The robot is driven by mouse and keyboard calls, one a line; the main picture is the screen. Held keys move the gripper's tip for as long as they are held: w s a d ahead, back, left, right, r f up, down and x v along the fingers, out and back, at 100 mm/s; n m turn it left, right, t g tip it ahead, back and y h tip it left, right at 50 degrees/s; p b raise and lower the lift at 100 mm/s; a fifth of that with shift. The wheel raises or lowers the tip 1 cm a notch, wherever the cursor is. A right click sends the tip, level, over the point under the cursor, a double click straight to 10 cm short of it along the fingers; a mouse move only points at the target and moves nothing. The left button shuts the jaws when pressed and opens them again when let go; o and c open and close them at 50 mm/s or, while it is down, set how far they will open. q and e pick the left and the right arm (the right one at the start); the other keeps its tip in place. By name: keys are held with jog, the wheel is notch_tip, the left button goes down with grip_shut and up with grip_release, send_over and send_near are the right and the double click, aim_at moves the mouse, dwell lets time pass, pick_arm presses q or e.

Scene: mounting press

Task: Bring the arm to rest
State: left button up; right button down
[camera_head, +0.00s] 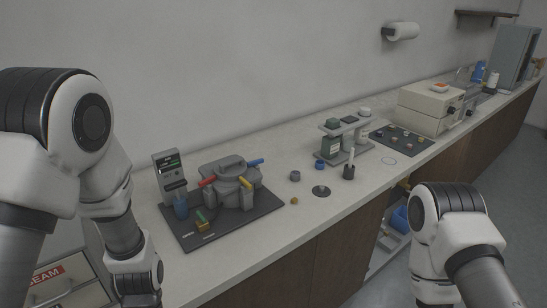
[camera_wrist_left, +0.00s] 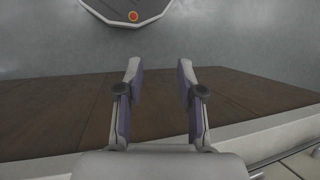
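My left arm comes in from the left in the head view, bent downward in front of the bench; its gripper is out of that picture. In the left wrist view my left gripper (camera_wrist_left: 158,85) is open, with a clear gap between its two fingers and nothing in it.
A mounting press (camera_head: 232,182) stands on a dark mat (camera_head: 262,207) on the long bench (camera_head: 300,226). A grey rack (camera_head: 343,138), a brush cup (camera_head: 348,172), a dark disc (camera_head: 321,191) and small caps lie right of it. A beige box (camera_head: 425,105) stands further back.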

pick_arm(q)
jog(key=s+a+f+m, duration=0.3)
jog(key=s+f, duration=0.9)
jog(key=f, duration=0.2)
jog(key=w+f+m+t, duration=0.2)
jog(key=w+m+t, duration=0.2)
jog(key=w+t, duration=0.1)
jog(key=shift+w+f+t, duration=0.3)
jog(key=shift+w+f, duration=0.1)
jog(key=shift+w, duration=0.35)
